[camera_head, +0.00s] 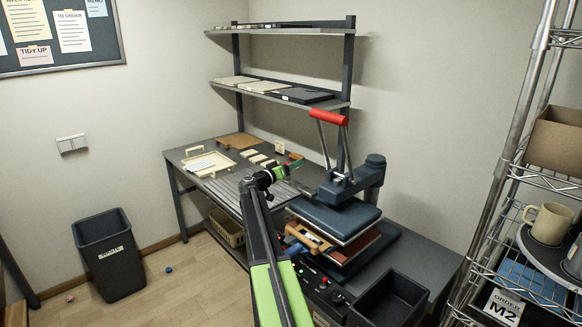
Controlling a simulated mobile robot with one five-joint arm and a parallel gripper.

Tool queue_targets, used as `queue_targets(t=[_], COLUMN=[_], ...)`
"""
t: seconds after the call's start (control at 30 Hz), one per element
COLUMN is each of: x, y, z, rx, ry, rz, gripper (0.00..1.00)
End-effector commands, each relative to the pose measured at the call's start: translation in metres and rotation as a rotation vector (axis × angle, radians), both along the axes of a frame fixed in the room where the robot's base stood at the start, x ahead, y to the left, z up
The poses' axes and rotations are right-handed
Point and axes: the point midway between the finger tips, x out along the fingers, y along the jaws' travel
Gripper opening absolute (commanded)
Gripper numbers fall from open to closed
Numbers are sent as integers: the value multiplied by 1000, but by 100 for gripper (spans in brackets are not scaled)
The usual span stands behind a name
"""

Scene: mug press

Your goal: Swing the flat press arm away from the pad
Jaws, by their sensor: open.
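The flat press stands on the workbench. Its blue upper plate (335,215) lies over the reddish-brown pad (358,254), with a gap visible between them. A wooden handle-like piece (308,237) sits at the plate's front left side. My gripper (294,164) is open, left of the press and above the bench, apart from the red handle. Its fingertips are small in the picture. My arm hides part of the bench and the press's left side.
A black open bin (388,300) stands at the bench's front right. A cream tray (208,163) and several small blocks lie at the bench's back left. Shelves (285,92) hang behind the bench.

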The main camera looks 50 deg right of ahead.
Motion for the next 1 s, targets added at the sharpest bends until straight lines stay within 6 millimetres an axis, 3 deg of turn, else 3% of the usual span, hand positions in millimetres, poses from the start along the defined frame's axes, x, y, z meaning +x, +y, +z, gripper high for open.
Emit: queue_targets(t=[0.33, 0.77, 1.0], x=[0, 0, 0], y=[-5, -6, -6], z=[0, 0, 0], rx=[0, 1, 1], ry=[0, 0, 0], rz=[0, 0, 0], gripper=[58, 2, 0])
